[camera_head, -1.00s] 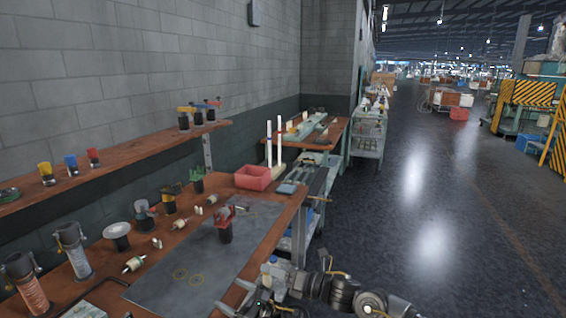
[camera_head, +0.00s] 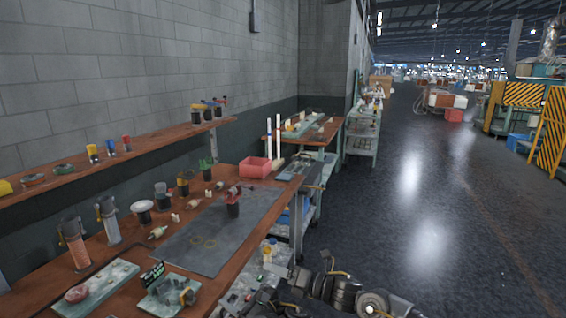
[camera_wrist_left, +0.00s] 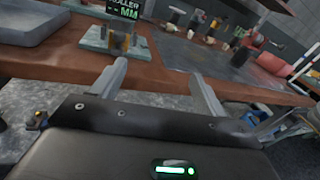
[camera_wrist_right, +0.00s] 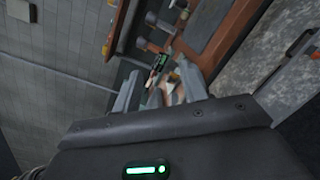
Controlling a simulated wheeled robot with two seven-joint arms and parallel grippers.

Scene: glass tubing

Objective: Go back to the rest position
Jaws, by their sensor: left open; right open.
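My left gripper (camera_wrist_left: 157,74) is open and empty in the left wrist view, in front of the brown workbench edge (camera_wrist_left: 65,65). The bench top and its tools lie beyond its fingers. My right gripper (camera_wrist_right: 159,72) is open and empty in the right wrist view. Between and beyond its fingers are small bench items, partly hidden and too small to name. In the head view, arm parts of mine show at the bottom middle, over the floor beside the bench. I cannot clearly make out either pair of fingertips there.
The workbench (camera_head: 120,262) carries a dark mat (camera_head: 200,254), a red-topped dark stand (camera_head: 232,204), a red bin (camera_head: 255,167), two tall white rods and several tools. A wall shelf (camera_head: 60,174) holds small coloured items.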

